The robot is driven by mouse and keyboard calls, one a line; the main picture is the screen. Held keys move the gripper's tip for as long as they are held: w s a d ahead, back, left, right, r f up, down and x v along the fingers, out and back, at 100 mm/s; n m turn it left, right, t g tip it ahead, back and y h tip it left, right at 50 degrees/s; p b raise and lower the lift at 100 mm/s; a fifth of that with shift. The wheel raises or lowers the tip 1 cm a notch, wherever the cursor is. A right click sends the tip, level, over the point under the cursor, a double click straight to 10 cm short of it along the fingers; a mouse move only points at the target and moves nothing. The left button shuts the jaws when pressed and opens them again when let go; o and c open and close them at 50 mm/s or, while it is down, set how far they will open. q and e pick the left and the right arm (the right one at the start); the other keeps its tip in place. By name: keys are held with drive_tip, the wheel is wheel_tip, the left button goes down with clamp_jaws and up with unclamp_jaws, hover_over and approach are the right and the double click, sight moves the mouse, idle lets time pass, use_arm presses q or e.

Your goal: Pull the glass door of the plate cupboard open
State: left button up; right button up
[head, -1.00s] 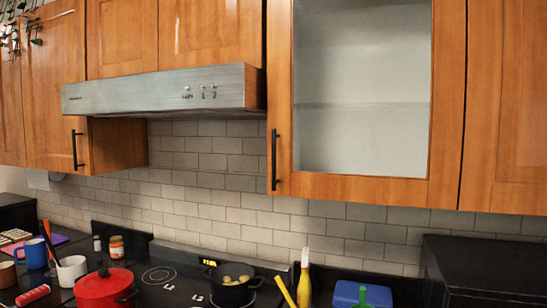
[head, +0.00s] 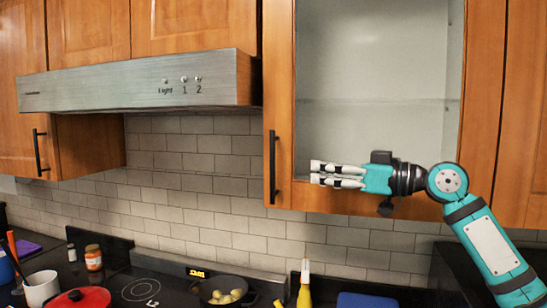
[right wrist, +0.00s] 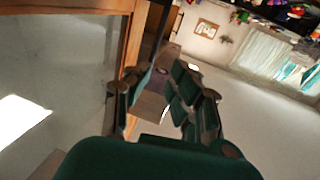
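The plate cupboard's glass door (head: 370,80) is closed, a wooden frame around a clear pane; it also shows at the left of the right wrist view (right wrist: 60,60). Its black vertical bar handle (head: 272,167) is on the left side of the frame. My right gripper (head: 315,174) is in front of the lower pane, pointing left at the handle, with a gap between its fingertips and the handle. In the right wrist view its two fingers (right wrist: 163,100) are apart with nothing held between them. My left gripper is not in view.
A steel range hood (head: 140,84) juts out left of the door. Below are a black pot with yellow contents (head: 222,291), a red lidded pot (head: 82,299), a yellow bottle (head: 304,290) and a jar (head: 93,257).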

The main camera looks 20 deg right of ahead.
drive_tip(key=p, duration=0.2)
approach(272, 167)
drive_tip(key=x, duration=0.3)
drive_tip(key=p+x, duration=0.2)
drive_tip(key=x, duration=0.3)
drive_tip(key=shift+w+r+p, duration=0.1)
drive_tip(key=shift+w+p, duration=0.2)
drive_tip(key=shift+w, duration=0.15)
drive_tip(key=shift+x, duration=0.8)
clamp_jaws()
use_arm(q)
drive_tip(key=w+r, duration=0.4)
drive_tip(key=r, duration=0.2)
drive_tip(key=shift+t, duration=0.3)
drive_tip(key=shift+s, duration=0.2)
